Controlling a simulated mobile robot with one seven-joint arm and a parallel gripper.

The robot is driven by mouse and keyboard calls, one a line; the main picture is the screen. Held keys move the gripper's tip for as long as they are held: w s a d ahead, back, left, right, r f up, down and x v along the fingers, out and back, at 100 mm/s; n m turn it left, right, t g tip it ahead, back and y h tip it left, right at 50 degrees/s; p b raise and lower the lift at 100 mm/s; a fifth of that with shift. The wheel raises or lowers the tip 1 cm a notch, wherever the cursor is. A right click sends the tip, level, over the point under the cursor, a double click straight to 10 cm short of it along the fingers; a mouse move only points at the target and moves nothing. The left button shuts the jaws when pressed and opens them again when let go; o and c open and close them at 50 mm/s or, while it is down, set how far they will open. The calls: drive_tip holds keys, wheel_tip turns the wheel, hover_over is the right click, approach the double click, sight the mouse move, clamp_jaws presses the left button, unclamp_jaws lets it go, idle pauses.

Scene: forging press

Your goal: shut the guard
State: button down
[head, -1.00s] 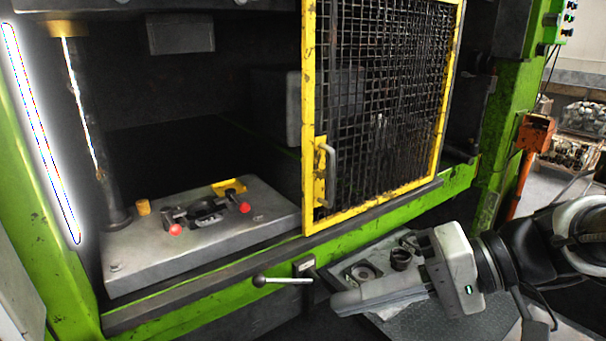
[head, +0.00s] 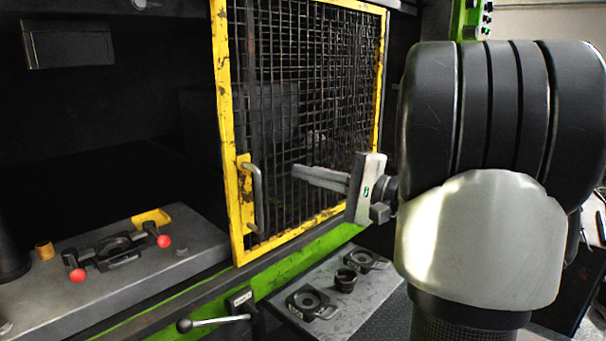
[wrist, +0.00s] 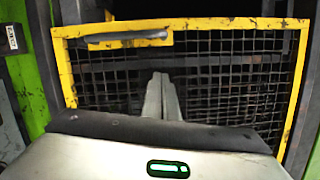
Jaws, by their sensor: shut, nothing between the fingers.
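The guard (head: 232,130) is a yellow-framed panel of black wire mesh. It stands at the right part of the press opening, and the left part of the opening is uncovered. Its grey bar handle (head: 258,198) sits on a yellow plate at the guard's lower left. My gripper (head: 297,172) is shut and empty, in front of the mesh and to the right of the handle, apart from the handle. In the wrist view the guard frame (wrist: 215,24) and handle (wrist: 130,36) lie beyond my fingers (wrist: 163,80). Whether the fingertips touch the mesh I cannot tell.
A die with red-knobbed clamps (head: 118,247) sits on the press bed (head: 205,240) at left. A lever (head: 210,321) juts out below the guard. A grey tray (head: 345,315) with dark round parts lies below my gripper.

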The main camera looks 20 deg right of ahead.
sight(253, 162)
drive_tip(key=p+x, duration=0.1)
drive_tip(key=x, duration=0.5)
drive_tip(key=shift+a+r, duration=0.1)
drive_tip(key=a, duration=0.2)
drive_tip(key=s+a+p, duration=0.1)
drive_tip(key=shift+s+r, duration=0.1)
drive_tip(key=shift+r, duration=0.25)
drive_tip(key=shift+a, duration=0.3)
drive_tip(key=shift+f, duration=0.1)
drive_tip(key=shift+a, duration=0.1)
